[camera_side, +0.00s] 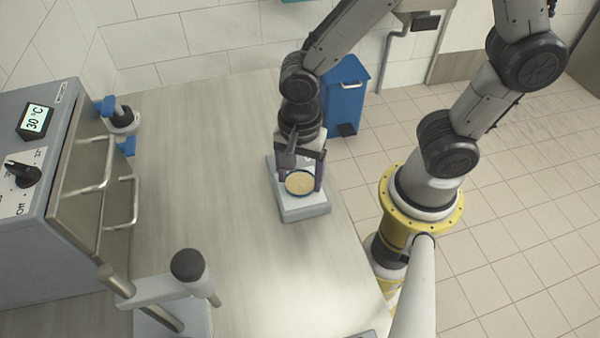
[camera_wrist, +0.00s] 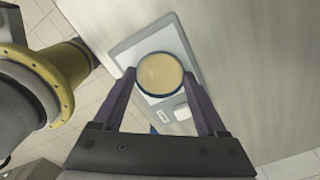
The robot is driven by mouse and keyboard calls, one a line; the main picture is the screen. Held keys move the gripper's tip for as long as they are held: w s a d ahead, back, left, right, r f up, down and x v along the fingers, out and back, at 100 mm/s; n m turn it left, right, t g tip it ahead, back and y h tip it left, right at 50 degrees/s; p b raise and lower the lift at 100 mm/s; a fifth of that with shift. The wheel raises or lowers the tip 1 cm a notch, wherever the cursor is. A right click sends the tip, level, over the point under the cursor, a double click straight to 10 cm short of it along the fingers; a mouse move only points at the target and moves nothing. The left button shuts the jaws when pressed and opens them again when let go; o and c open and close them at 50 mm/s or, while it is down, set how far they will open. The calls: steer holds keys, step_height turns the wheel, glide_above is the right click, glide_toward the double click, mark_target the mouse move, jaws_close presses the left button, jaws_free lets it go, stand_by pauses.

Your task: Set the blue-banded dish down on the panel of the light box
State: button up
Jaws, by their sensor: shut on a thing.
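The blue-banded dish (camera_side: 299,182) is round, with a tan content and a dark blue rim. My gripper (camera_side: 303,180) is shut on it, one finger at each side. In the wrist view the dish (camera_wrist: 160,74) sits between the two purple-grey fingertips of my gripper (camera_wrist: 160,80). The light box (camera_side: 306,212) is a flat pale grey box on the table. Its light panel (camera_wrist: 143,48) shows around the dish in the wrist view. The dish is over this panel and looks level; I cannot tell whether it touches it.
An incubator (camera_side: 38,190) reading 30 °C stands at the left with metal handles. A grey stand with a dark knob (camera_side: 187,264) is at the front. A blue bin (camera_side: 344,95) is beyond the table. The middle tabletop (camera_side: 210,170) is clear.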

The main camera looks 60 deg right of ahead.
mark_target(300, 180)
steer(key=shift+f, duration=0.2)
steer(key=o, duration=1.2)
steer(key=shift+o, duration=0.2)
steer(key=shift+r, duration=0.1)
step_height(300, 180, up, 12)
steer(key=s+d+r+n+t, duration=0.2)
steer(key=d+n, duration=0.3)
steer(key=n, duration=0.3)
steer(key=s+d+r+n+t, duration=0.3)
steer(key=d+n, duration=0.3)
steer(key=n, duration=0.1)
steer(key=shift+s+d+r+n+t, duration=0.15)
steer(key=shift+s+n+t, duration=0.15)
steer(key=shift+n, duration=0.1)
